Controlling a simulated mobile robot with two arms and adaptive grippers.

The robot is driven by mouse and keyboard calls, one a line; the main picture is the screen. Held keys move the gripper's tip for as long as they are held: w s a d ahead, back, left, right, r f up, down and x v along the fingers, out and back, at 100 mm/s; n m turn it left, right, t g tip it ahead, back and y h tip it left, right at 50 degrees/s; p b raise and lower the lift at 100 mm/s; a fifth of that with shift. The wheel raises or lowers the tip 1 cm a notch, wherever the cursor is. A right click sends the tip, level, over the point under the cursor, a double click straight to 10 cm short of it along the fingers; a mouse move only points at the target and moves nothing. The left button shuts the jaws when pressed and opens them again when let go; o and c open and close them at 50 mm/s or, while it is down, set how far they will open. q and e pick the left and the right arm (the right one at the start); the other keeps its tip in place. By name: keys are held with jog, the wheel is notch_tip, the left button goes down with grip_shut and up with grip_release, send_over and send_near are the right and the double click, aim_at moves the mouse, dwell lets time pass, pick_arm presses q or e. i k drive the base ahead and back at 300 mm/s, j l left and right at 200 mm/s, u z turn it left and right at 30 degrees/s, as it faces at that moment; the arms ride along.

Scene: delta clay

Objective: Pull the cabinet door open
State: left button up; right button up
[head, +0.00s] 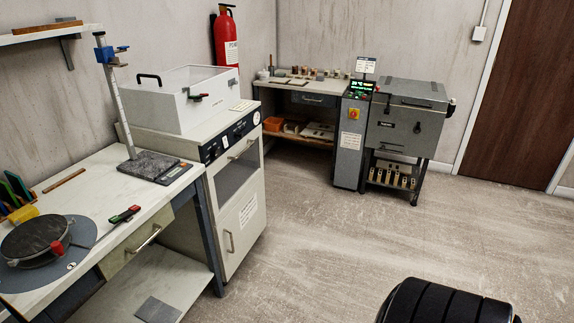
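The off-white cabinet (256,183) stands left of centre, just past the end of the worktable. Its lower front has a cabinet door (241,215) with a white label and a small upright handle (229,241) near its left edge. The door looks shut. No gripper fingers show in the head view. A black ribbed part at the bottom right seems to be my own.
A marble-topped worktable (150,205) with a drawer and a lower shelf borders the cabinet on the left. A grey furnace (405,125) stands at the back. The floor (330,240) right of the cabinet is clear.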

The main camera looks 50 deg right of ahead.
aim_at(238, 232)
jog(key=z, duration=1.3)
jog(key=i+l+z, duration=0.1)
jog(key=i, duration=0.3)
jog(key=l, duration=0.1)
